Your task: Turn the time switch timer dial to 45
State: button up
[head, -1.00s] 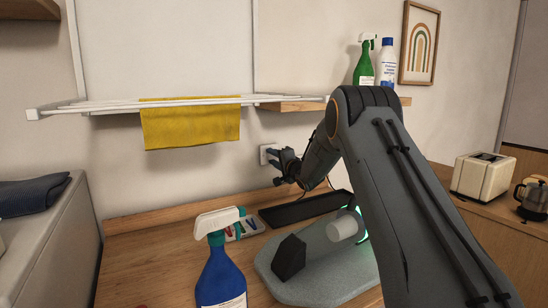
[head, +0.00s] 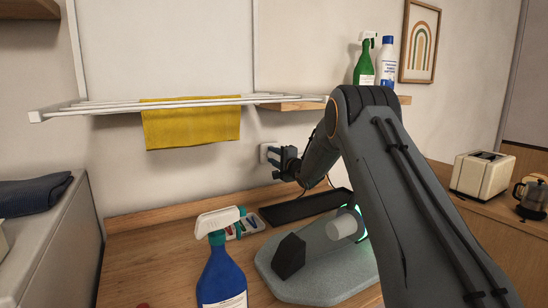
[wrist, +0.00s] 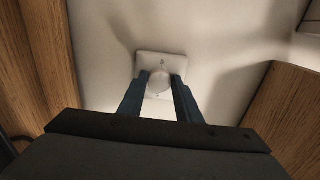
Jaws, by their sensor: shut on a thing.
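The time switch (wrist: 172,63) is a white square plate on the wall with a round pale dial (wrist: 159,82) at its middle. In the head view the time switch (head: 264,152) is small and partly hidden behind my gripper (head: 276,158). In the wrist view my gripper (wrist: 160,88) has one blue finger on each side of the dial and is shut on it. A small mark shows on the plate above the dial. The dial's numbers and pointer are too small and blurred to read.
A drying rack (head: 180,102) with a yellow cloth (head: 190,125) hangs on the wall at upper left. A blue spray bottle (head: 222,270) stands on the counter in front. A black tray (head: 300,207) lies below the switch. A toaster (head: 483,175) stands at right.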

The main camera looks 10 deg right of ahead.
jog(key=o, duration=1)
jog(key=shift+b+v, duration=0.8)
jog(key=shift+v, duration=3.1)
